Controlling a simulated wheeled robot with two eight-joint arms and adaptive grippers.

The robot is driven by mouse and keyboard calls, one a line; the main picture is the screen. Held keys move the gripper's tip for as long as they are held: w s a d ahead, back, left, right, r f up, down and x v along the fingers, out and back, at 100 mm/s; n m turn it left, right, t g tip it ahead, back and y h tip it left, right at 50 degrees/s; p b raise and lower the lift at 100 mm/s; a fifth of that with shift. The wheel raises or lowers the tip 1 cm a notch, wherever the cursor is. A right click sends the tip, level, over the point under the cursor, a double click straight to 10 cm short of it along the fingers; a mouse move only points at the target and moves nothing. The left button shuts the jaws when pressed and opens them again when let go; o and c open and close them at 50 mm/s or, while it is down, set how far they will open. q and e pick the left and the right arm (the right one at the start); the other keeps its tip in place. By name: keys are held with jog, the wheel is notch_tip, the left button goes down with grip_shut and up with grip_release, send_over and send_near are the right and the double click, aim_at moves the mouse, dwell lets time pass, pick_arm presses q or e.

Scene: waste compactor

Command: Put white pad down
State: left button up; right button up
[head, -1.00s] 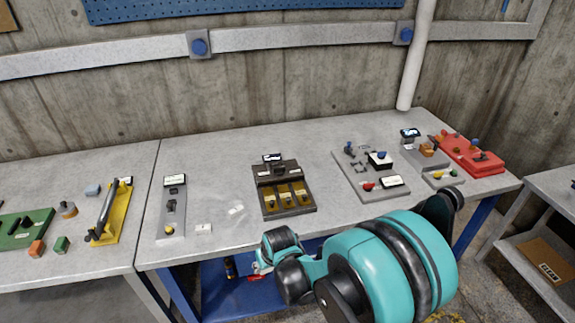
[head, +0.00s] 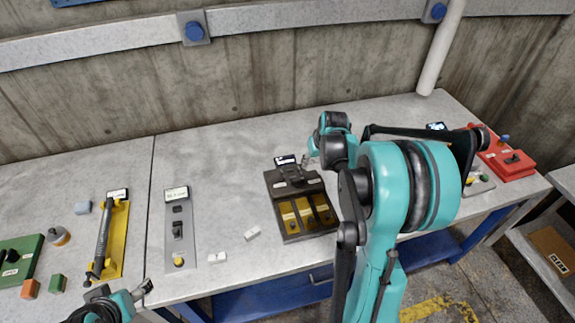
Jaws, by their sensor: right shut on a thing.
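My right gripper (head: 307,160) is above the back right of a dark device (head: 290,180) with three yellow-brown slots in front. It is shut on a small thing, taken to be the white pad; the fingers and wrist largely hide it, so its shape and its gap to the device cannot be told. A small white block (head: 252,233) lies on the table left of the device, and another white block (head: 217,258) lies nearer the front edge. My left gripper (head: 146,288) is low at the front left, over the table edge; its fingers are too small to read.
A grey switch panel (head: 179,215), a yellow base with a dark handle (head: 112,245) and a green block (head: 22,255) stand to the left. A red device (head: 508,163) is at the far right. The table (head: 235,150) is clear behind the dark device.

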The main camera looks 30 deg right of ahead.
jog(key=w+a+f, duration=0.1)
jog(key=w+f, duration=0.1)
jog(key=w, duration=0.1)
jog(key=w+a+f+b, duration=0.1)
jog(key=w+f, duration=0.1)
jog(key=w, duration=0.1)
jog(key=w+a+f, duration=0.1)
jog(key=w+f, duration=0.1)
jog(key=w, duration=0.1)
jog(key=shift+w+b, duration=0.15)
jog(key=shift+b, duration=0.25)
jog(key=shift+w+a+f+b, duration=0.1)
jog(key=shift+f+b, duration=0.45)
jog(key=shift+f, duration=1.6)
jog(key=shift+f+b, duration=0.4)
jog(key=shift+f, duration=0.1)
jog(key=o, duration=1.1)
jog(key=shift+f, duration=0.1)
jog(key=shift+o, duration=0.2)
